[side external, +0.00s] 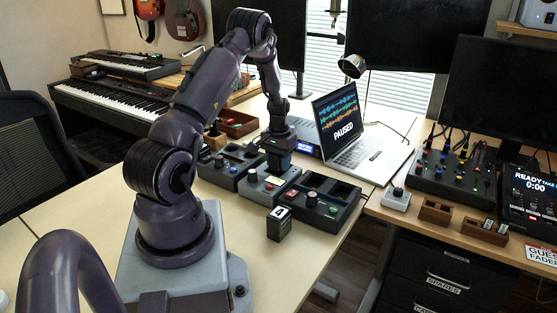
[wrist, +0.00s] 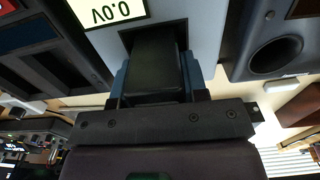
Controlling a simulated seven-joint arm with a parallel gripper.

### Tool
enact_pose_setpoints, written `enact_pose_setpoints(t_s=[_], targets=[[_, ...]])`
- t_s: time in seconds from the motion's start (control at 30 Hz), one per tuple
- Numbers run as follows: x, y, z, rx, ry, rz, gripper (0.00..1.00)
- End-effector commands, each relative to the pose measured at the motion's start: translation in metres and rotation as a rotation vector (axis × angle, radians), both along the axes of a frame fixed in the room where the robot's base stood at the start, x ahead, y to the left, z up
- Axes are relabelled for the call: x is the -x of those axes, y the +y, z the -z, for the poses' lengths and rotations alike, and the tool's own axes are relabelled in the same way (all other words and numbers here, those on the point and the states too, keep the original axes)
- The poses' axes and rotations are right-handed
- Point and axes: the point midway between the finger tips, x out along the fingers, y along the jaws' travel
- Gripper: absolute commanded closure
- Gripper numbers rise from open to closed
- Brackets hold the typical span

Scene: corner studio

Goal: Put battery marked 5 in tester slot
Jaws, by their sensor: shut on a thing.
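My gripper (side external: 279,158) is shut on a dark block-shaped battery (wrist: 155,62), seen between its blue-grey fingers in the wrist view. No number shows on the held battery. It is at the grey tester (side external: 262,187), the middle of the three units, its end at a dark opening in the tester's top. How deep it sits is hidden by my gripper. The tester's display (wrist: 108,10) reads 0.0V, upside down in the wrist view.
Dark units with knobs and compartments stand right (side external: 320,203) and left (side external: 226,170) of the tester, close on both sides. An open laptop (side external: 345,135) showing PAUSED is behind. A reddish tray (side external: 236,124) lies behind left.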

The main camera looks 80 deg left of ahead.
Motion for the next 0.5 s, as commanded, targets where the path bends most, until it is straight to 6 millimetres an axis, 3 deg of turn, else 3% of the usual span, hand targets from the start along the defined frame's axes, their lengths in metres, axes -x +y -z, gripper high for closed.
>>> enact_pose_setpoints(t_s=[0.33,0.37,0.5], targets=[[-0.0001,0.0003,0.0075,-0.001,-0.001,0.000,0.93],[-0.0002,0.0004,0.0073,-0.001,-0.001,0.000,0.53],[0.0001,-0.0001,0.0087,-0.001,-0.001,0.000,0.49]])
